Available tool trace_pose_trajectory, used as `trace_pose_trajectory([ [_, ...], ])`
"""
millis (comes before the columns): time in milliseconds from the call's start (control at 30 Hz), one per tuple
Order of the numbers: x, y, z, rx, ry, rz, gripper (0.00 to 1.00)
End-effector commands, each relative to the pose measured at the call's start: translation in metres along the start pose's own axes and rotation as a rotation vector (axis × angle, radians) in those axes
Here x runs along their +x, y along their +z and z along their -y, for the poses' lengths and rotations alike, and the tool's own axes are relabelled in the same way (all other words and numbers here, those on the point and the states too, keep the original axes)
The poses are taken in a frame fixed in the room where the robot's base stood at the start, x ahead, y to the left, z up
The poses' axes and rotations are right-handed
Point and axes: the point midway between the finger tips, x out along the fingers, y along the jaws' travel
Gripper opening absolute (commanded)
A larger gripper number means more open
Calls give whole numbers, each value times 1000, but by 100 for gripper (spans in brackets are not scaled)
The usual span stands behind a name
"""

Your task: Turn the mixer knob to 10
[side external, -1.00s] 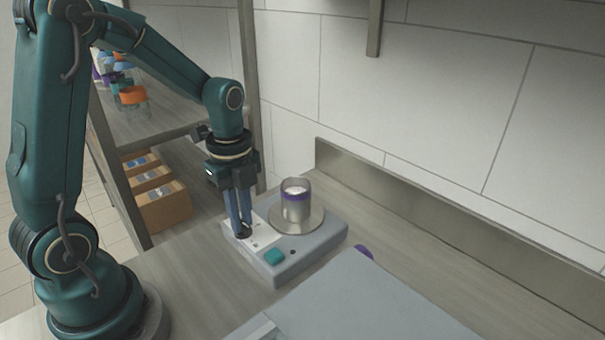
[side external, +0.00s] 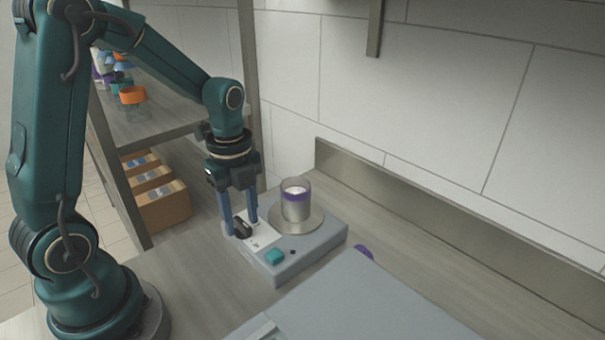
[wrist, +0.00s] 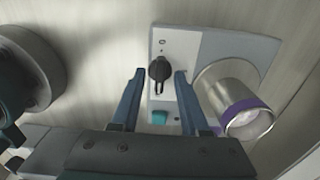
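The mixer (side external: 310,252) is a grey box with a white panel, standing on the counter. Its black knob (side external: 242,228) sits on the panel and also shows in the wrist view (wrist: 159,69). The scale marks around the knob are too small to read, so I cannot tell its setting. My gripper (side external: 240,224) is open, with its blue fingers on either side of the knob and apart from it. It also shows open in the wrist view (wrist: 157,75). A teal button (side external: 275,257) is on the mixer's front.
A cup with a purple band (side external: 296,200) stands on the mixer's round plate (side external: 313,224), close to my right finger. A grey flat surface (side external: 350,300) lies in front. A shelf with cardboard boxes (side external: 160,200) is behind left. A purple item (side external: 364,251) is partly hidden.

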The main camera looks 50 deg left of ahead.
Motion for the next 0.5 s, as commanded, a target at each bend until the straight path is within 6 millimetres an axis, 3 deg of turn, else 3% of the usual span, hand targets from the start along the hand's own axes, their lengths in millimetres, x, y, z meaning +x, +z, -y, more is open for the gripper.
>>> trace_pose_trajectory([
  [167, -2, 0, 0, -1, -1, 0, 45],
  [500, -43, 0, 1, 0, -4, 1, 45],
])
